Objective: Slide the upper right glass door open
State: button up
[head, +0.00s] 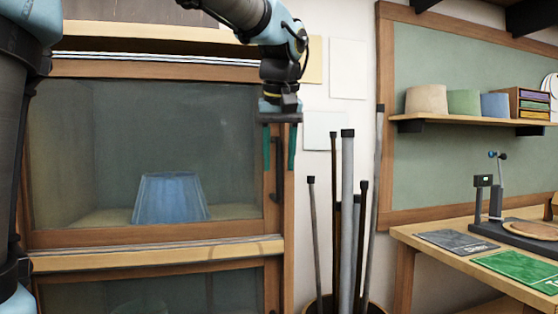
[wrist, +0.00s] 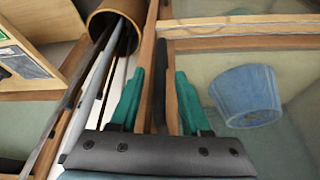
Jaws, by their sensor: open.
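The upper glass door (head: 150,120) has a wooden frame and a greyish pane; it also shows in the wrist view (wrist: 215,75). It looks closed. A dark vertical handle (head: 277,182) is on its right stile. My gripper (head: 279,168) is open and points down in front of this stile, with one teal finger on each side of the handle's line. The handle's upper end is partly hidden.
A blue lampshade (head: 171,198) stands behind the glass. A lower glass door (head: 150,300) is below a wooden rail. Right of the cabinet, a bin (wrist: 115,20) holds several tall tubes (head: 347,190). A workbench (head: 420,240) and a shelf (head: 470,117) are further right.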

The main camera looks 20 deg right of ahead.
jog(key=shift+w+f, duration=0.1)
jog(key=shift+f, duration=0.25)
jog(key=shift+c, duration=0.3)
grip_shut()
dwell(1.0)
